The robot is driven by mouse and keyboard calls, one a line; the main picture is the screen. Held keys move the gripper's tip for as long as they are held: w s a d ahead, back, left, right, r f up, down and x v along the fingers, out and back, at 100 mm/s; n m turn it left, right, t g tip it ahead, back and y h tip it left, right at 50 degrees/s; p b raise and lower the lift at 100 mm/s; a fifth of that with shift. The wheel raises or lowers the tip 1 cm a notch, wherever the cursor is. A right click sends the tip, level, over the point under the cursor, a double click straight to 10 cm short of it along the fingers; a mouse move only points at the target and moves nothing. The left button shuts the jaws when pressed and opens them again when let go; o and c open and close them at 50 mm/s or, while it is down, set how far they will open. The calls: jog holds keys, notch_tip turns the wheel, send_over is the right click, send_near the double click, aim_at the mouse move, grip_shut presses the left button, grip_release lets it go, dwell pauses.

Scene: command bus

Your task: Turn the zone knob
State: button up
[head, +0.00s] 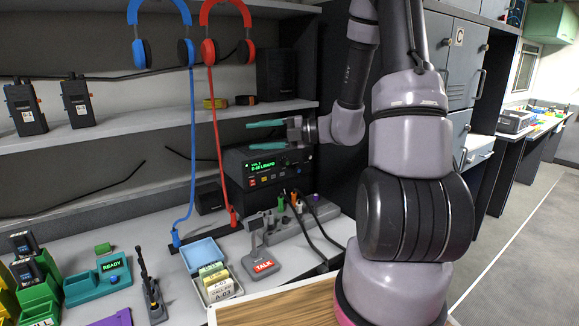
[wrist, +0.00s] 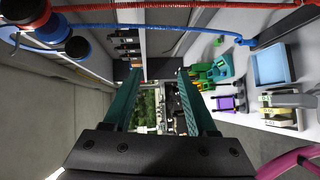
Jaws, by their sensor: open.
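A black radio unit (head: 262,172) with a lit green display stands on the counter under the shelf in the head view. Small coloured buttons show on its front, but I cannot make out which part is the zone knob. In the wrist view my gripper (wrist: 157,72) also shows open, with nothing between the fingertips. The radio unit is not recognisable in the wrist view.
A blue headset (head: 160,40) and a red headset (head: 225,42) hang from the shelf on cords reaching the counter.

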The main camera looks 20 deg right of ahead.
jog(key=w+d+f+m+t+h, duration=0.3)
jog(key=w+d+f+m+t, duration=0.5)
jog(key=m, duration=0.8)
jog(key=m+t+h, duration=0.3)
jog(key=m+h, duration=0.5)
jog(key=m, duration=0.4)
send_near(288, 163)
jog(key=x, duration=0.8)
jog(key=shift+w+a, duration=0.2)
grip_shut()
